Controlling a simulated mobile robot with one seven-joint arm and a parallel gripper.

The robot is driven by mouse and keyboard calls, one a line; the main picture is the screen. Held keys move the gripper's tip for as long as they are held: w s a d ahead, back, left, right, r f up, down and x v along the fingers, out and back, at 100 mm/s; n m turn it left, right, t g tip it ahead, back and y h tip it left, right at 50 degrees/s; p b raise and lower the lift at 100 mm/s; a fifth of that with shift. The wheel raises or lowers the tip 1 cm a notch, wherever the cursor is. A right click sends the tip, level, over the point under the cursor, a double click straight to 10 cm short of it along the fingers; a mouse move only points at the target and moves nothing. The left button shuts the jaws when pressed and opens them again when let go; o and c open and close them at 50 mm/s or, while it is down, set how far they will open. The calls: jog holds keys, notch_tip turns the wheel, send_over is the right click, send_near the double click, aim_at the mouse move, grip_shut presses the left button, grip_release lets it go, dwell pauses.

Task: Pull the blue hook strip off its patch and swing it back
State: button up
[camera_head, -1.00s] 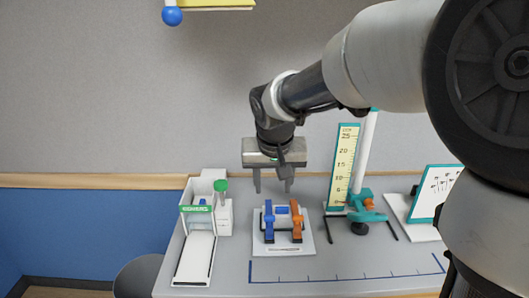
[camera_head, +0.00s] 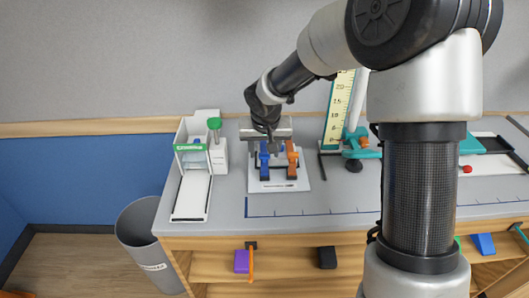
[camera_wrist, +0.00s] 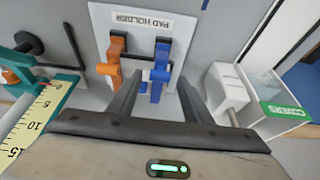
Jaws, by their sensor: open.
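The blue hook strip (camera_head: 264,164) stands on the left of the white pad holder (camera_head: 301,181), beside an orange strip (camera_head: 291,160). In the wrist view the blue strip (camera_wrist: 160,68) is right of the orange one (camera_wrist: 112,66), below the PAD HOLDER label (camera_wrist: 140,19). My gripper (camera_head: 268,146) is low over the back of the holder. In the wrist view my gripper (camera_wrist: 161,88) is open, with one finger on each side of the blue strip's near end and visible gaps. The patch under the strip is hidden or too small to tell.
A white COVERS box (camera_head: 192,160) with a green knob stands left of the holder. A ruler stand (camera_head: 342,100) with a teal base is to the right. The grey table (camera_head: 345,190) is clear in front. A bin (camera_head: 142,236) stands on the floor at left.

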jog(key=shift+w+f, duration=0.15)
jog(key=shift+f, duration=0.3)
jog(key=shift+c, duration=0.2)
grip_shut()
jog(key=shift+r, duration=0.1)
